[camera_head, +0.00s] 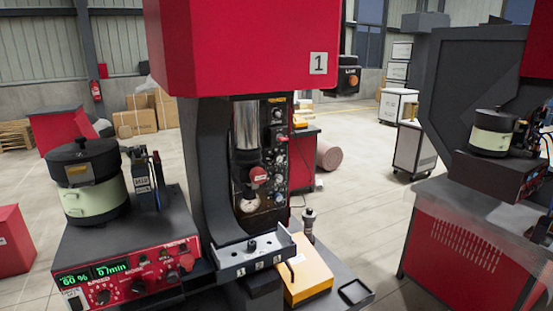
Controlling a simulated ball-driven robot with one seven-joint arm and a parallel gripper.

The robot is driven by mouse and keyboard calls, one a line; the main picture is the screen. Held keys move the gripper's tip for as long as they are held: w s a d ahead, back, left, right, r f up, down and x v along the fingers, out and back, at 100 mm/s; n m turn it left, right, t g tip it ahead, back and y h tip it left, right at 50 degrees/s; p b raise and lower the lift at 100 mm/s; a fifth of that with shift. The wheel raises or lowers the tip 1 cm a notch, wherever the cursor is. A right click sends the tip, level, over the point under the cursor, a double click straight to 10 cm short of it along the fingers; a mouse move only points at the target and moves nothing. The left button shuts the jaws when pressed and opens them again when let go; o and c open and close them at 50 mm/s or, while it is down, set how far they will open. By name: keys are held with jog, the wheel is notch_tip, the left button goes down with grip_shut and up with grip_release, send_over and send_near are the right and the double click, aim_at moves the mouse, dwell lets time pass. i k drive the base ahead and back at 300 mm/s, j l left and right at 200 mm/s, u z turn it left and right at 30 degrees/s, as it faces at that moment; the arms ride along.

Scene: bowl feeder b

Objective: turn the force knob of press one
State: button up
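Press one (240,45) stands in the middle of the view, with a red head and a "1" plate (318,63). A dark control panel (270,150) on its column carries several small round knobs in a vertical row, one of them the knob near the top (277,114). The labels are too small to read, so I cannot tell which is the force knob. A red knob (258,174) sits left of the row, above a round white gauge (250,203). My gripper is not in view.
A bowl feeder (88,180) stands on a red control box (130,272) at the left. A yellow box (307,275) and a small dark tray (355,292) lie in front of the press. Another machine (465,240) is at the right. Open floor lies between them.

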aim_at(278, 158)
jog(key=u, duration=1.8)
jog(key=z, duration=1.8)
jog(key=i+l+u, duration=0.15)
jog(key=i+l, duration=1.6)
jog(key=i, duration=0.15)
